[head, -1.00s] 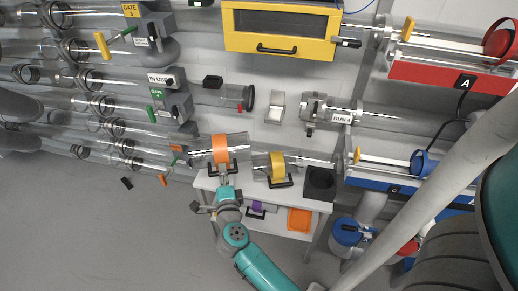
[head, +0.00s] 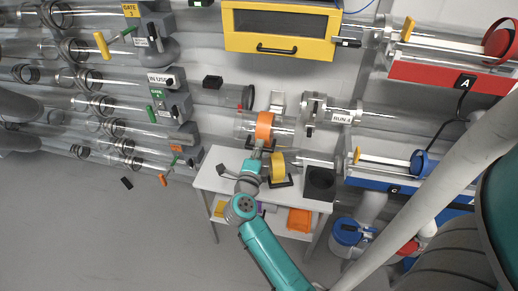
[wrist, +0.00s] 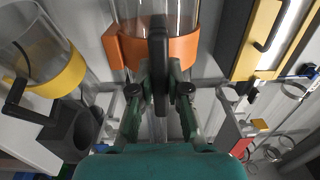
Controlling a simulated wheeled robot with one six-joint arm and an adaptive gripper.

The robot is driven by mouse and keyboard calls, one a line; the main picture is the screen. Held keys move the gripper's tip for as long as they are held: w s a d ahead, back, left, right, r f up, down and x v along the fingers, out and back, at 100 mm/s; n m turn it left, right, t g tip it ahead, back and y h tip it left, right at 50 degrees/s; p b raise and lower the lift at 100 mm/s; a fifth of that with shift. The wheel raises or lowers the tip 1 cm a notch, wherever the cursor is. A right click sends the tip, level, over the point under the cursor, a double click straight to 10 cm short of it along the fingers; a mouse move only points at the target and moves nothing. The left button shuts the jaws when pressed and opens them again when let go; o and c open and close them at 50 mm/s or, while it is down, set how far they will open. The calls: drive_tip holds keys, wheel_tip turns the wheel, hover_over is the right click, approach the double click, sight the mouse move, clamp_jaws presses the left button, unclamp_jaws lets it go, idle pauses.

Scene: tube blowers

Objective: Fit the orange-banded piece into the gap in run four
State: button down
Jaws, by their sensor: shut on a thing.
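The orange-banded piece (head: 264,125) is a clear tube with an orange band and a black handle. My gripper (head: 257,150) is shut on that handle and holds the piece above the cart. In the wrist view the orange band (wrist: 186,50) is above the fingers, with the black handle (wrist: 158,62) between them. Run four has a gap between a dark-rimmed tube end (head: 250,97) on the left and a clear metal-ended tube labelled RUN 4 (head: 341,118) on the right. In the head view the piece appears just below this gap, apart from both ends.
A white cart (head: 213,180) below holds a yellow-banded piece (head: 278,167) and a black block (head: 320,184). A small white bracket (head: 278,101) is on the wall at the gap. Tube runs crowd the left; a yellow cabinet (head: 280,30) is above.

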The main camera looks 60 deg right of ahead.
drive_tip(key=f+x, duration=0.3)
drive_tip(key=x, duration=1.7)
drive_tip(key=shift+d, duration=0.35)
idle(0.6)
drive_tip(key=shift+f, duration=0.2)
idle(0.8)
drive_tip(key=c, duration=1.1)
unclamp_jaws()
drive_tip(key=shift+f, duration=0.15)
drive_tip(key=v, duration=1.2)
